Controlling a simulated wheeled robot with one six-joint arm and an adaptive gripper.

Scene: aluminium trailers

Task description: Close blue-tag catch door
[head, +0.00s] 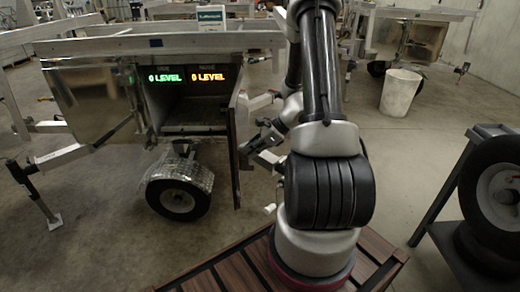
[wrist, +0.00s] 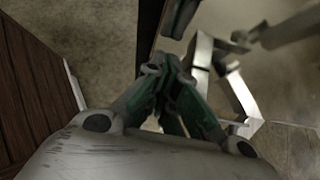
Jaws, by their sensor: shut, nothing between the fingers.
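The box's right door (head: 235,150) stands open, swung out toward me and seen nearly edge-on. The box interior (head: 195,115) shows dark and open. My gripper (head: 249,146) is just right of the door, at about mid height. In the wrist view my gripper (wrist: 166,66) has its fingertips together, with nothing between them. A narrow panel edge, seemingly the door (wrist: 148,35), lies beside the fingertips; I cannot tell whether they touch it.
A shiny panel (head: 85,105) is at the box's left side. A wheel (head: 178,198) with a bright fender sits below the box. Green and orange "0 LEVEL" texts appear over the opening. A rack with a tyre (head: 497,195) stands at right, a white bucket (head: 400,92) behind.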

